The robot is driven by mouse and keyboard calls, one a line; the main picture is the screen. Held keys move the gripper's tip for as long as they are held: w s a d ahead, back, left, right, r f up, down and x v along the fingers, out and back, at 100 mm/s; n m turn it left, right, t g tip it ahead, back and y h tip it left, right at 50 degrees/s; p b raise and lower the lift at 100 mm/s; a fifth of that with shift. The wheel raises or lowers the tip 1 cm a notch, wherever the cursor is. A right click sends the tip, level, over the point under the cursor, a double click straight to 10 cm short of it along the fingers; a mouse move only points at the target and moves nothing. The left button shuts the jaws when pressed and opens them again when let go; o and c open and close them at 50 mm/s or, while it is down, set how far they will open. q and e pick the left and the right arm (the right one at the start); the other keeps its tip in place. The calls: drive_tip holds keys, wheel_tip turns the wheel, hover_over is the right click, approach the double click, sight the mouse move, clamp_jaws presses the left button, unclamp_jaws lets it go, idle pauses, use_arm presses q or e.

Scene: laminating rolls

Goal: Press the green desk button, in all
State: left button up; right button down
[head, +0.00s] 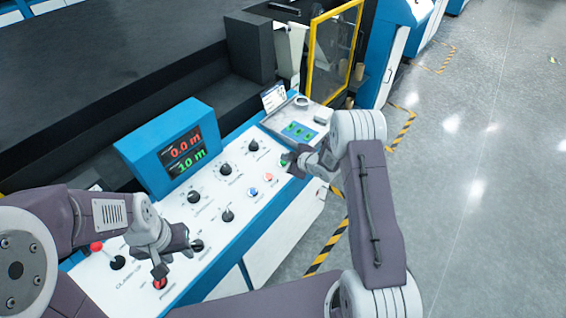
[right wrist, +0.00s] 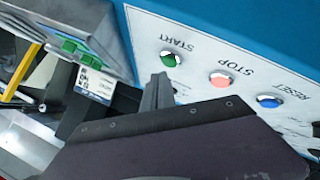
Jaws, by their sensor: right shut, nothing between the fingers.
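The green button (right wrist: 171,59), labelled START, sits on the white console panel in a row with a red STOP button (right wrist: 219,79) and a blue RESET button (right wrist: 269,101). In the head view the green button (head: 284,162) is partly hidden by my right gripper (head: 291,160). My right gripper is shut and empty. In the right wrist view its dark fingers (right wrist: 159,90) end just beside the green button; I cannot tell whether they touch. My left gripper (head: 160,268) hangs over the near left part of the panel, close to another red button (head: 160,283).
Several black knobs (head: 226,169) stand on the panel (head: 240,195). A blue display box (head: 175,150) reads 0.0 m in red. A small box with green buttons (head: 299,131) lies beyond my right gripper. Open grey floor (head: 480,200) is at the right.

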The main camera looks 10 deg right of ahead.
idle(0.7)
drive_tip(key=shift+w+f+b, duration=0.1)
drive_tip(key=shift+f+b, duration=0.3)
drive_tip(key=shift+b, duration=0.05)
